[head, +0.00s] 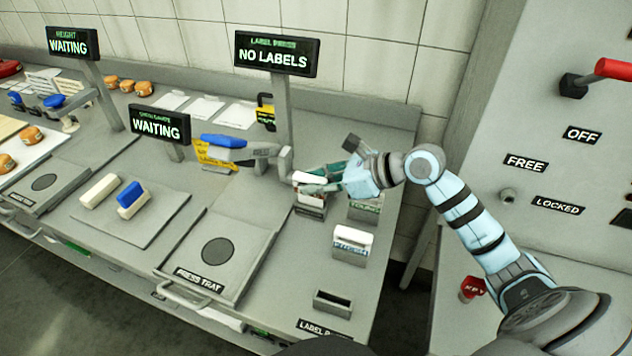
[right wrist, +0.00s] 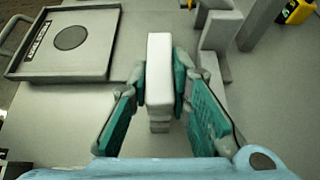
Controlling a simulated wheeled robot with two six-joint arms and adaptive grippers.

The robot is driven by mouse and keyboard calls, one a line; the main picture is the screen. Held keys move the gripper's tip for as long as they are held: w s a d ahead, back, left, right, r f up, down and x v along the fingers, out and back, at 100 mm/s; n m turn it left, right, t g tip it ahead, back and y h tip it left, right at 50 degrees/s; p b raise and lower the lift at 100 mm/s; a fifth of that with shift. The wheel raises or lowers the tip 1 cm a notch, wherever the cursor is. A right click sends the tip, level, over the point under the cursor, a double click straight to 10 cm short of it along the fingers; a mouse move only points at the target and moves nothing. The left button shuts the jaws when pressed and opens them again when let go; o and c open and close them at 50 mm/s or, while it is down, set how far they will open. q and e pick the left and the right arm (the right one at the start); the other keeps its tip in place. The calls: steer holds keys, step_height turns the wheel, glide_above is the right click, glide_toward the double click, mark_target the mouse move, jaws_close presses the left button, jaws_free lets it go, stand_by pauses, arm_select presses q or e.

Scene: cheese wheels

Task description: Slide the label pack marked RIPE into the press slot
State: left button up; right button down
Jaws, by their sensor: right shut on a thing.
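My right gripper (head: 318,184) reaches in from the right and is shut on a white label pack (head: 306,178). In the right wrist view the pack (right wrist: 160,75) stands between the two teal fingers (right wrist: 160,90). The gripper hides part of the pack, and I cannot read its marking. A second pack with green lettering (head: 365,207) stands to the right of it, and a third with blue lettering (head: 351,241) stands nearer the front. A dark open slot (head: 333,303) is at the front, beside a partly covered label plate. My left gripper is not in view.
The label press sign (head: 276,54) reads NO LABELS, on a post behind the gripper. The press tray (head: 250,215) lies left of the packs. A wall panel with a red lever (head: 612,68) is at the right. Counter between tray and front slot is clear.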

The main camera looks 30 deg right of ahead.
mark_target(314, 196)
steer(key=shift+s+a+f+b, duration=0.1)
steer(key=shift+f+b, duration=0.3)
steer(key=shift+f, duration=0.05)
steer(key=shift+w+f, duration=0.2)
steer(key=shift+f, duration=0.25)
steer(key=shift+s+f+b, duration=0.1)
steer(key=shift+f+b, duration=0.05)
steer(key=shift+b, duration=0.3)
steer(key=shift+s+f+b, duration=0.15)
steer(key=shift+f+b, duration=0.35)
steer(key=c, duration=1.4)
jaws_free()
steer(key=shift+a, duration=0.15)
steer(key=shift+r, duration=0.1)
